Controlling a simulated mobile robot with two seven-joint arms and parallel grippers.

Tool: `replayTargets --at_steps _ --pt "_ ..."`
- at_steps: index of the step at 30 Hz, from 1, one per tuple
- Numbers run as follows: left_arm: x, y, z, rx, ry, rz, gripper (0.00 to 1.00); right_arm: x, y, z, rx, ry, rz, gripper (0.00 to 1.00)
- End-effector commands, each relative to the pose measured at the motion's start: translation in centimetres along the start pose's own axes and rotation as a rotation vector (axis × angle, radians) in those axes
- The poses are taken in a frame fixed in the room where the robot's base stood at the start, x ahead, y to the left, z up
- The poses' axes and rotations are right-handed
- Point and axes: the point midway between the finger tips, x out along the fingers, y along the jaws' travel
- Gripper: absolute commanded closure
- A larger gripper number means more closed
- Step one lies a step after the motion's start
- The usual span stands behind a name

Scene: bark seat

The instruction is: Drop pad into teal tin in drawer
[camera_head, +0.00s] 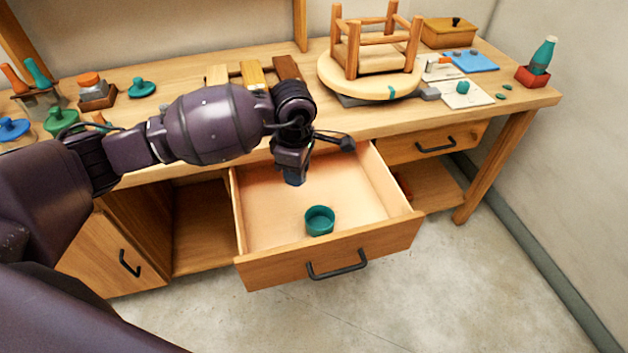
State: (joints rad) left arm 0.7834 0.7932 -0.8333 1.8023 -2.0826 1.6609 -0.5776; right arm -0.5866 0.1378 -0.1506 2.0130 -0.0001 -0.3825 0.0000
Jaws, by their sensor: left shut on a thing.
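The teal tin (320,221) stands open-topped near the front of the pulled-out drawer (327,257). Its inside looks empty. My left gripper (294,180) points down over the back part of the drawer, behind and a little left of the tin. It is shut on the pad, which the dark fingers hide from this view. My right gripper is not in view.
An upturned wooden stool (372,62) rests on a support on the bench. Small green pads (505,96) lie to its right, near a teal bottle (543,55) in a red holder. The drawer floor around the tin is clear.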

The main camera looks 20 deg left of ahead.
Motion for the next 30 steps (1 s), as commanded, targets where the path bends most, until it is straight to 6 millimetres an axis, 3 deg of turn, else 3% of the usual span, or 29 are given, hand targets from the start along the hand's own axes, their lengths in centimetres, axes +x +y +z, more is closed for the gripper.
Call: replayTargets --at_steps 30 --pt "5.2 3.8 2.0 -1.948 0.002 0.000 0.89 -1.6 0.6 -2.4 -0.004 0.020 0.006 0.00"
